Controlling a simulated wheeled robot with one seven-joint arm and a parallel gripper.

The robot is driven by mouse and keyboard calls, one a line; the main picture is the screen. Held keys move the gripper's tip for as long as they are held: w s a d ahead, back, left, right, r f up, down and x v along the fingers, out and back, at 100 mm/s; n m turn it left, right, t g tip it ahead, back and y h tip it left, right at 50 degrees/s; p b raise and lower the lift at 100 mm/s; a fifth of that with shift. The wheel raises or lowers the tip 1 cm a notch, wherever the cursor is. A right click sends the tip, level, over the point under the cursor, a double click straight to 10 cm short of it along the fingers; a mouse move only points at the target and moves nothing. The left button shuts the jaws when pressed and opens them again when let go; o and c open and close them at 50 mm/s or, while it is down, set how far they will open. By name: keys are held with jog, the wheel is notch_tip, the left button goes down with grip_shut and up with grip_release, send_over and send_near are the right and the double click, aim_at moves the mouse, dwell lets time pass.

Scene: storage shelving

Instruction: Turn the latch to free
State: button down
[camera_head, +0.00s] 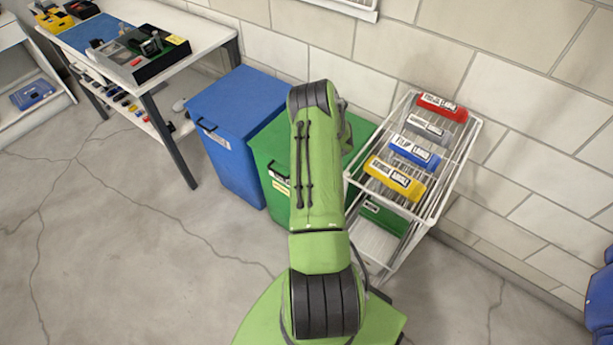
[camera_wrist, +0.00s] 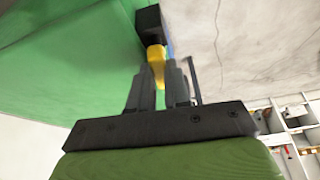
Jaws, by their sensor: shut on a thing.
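In the wrist view, my gripper (camera_wrist: 158,75) is shut on a small yellow piece, which I take to be the latch (camera_wrist: 155,54). The yellow piece sits between the fingertips, just below a black block (camera_wrist: 149,22). The block is beside a large green surface (camera_wrist: 70,60), which looks like the side of the green bin (camera_head: 266,150). In the head view my arm hides the gripper and the latch. How far the latch is turned cannot be told.
A blue bin (camera_head: 240,105) stands left of the green bin. A workbench (camera_head: 200,35) is at the upper left. The floor (camera_head: 130,260) at the left is clear.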

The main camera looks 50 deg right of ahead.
jog(key=c, duration=1.1)
grip_release()
